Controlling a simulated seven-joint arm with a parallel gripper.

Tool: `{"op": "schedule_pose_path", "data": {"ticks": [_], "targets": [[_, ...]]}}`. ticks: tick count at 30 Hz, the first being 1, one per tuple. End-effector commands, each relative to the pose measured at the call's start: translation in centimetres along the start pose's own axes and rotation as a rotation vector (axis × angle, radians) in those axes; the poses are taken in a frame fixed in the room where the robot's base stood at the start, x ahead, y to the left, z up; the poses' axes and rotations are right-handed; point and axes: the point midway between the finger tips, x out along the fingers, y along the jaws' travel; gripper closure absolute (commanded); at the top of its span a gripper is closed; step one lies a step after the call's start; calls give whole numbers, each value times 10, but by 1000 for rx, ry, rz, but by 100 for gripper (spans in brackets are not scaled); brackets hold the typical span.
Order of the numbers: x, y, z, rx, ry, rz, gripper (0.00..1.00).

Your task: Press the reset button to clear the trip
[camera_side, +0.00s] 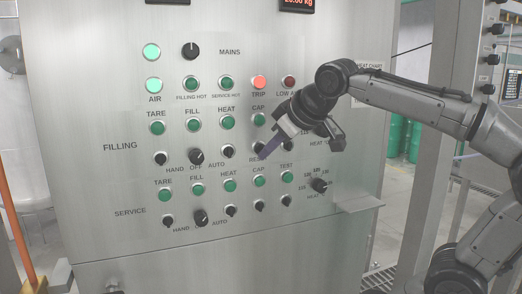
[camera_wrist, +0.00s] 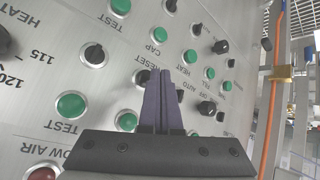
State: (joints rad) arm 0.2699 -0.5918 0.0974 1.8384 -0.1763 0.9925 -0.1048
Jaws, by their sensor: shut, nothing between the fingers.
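The steel control panel (camera_side: 110,215) carries the task's controls. The TRIP lamp (camera_side: 259,83) on it glows orange-red. The RESET label shows by my fingertips in the wrist view (camera_wrist: 163,70), and a dark round control, likely the reset button (camera_wrist: 141,76), sits beside it, partly hidden by my fingers. I cannot tell whether the tips touch the panel.
Green buttons, such as the filling TEST button (camera_wrist: 71,105), and black knobs, such as the OFF selector (camera_side: 196,156), crowd close around. A small shelf (camera_side: 358,202) juts from the panel's lower right. An orange post (camera_side: 14,215) stands at the left.

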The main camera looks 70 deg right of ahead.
Motion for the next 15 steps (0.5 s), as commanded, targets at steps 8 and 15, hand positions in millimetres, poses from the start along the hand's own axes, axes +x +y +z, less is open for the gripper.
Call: {"op": "schedule_pose_path", "data": {"ticks": [8,15], "targets": [[4,3,-2,2,-1,2,100],[6,4,-5,0,1,0,100]]}}
